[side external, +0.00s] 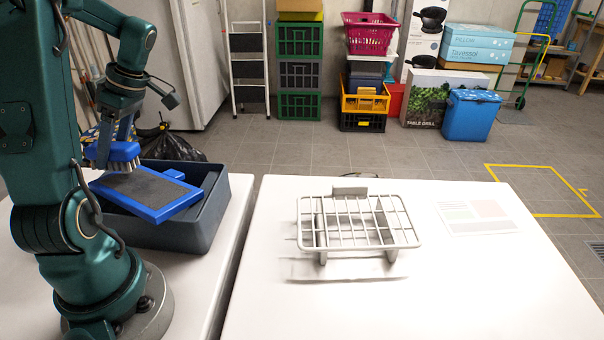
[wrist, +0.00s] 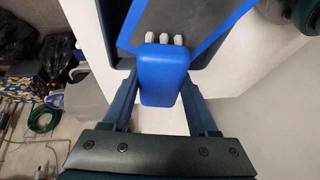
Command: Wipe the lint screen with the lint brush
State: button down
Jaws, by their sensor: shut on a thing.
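The lint brush (side external: 113,153) has a blue back and pale bristles pointing down. My gripper (side external: 123,135) is shut on it, and the brush's blue back (wrist: 163,75) shows between the fingers (wrist: 160,100) in the wrist view. The lint screen (side external: 150,192), a dark panel in a blue frame, lies tilted across a dark grey bin (side external: 188,235). The screen also shows at the top of the wrist view (wrist: 190,22). The brush is over the screen's far left part; I cannot tell whether the bristles touch it.
A pale wire rack (side external: 358,222) stands on the right white table (side external: 300,315), with a printed sheet (side external: 478,215) to its right. A narrow gap separates the two tables. Black bags (side external: 172,147) lie behind the bin. Crates and boxes stand far back.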

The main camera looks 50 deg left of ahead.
jog(key=shift+s+d+f, duration=0.1)
jog(key=shift+s+f, duration=0.05)
jog(key=shift+f, duration=0.85)
dwell(0.4)
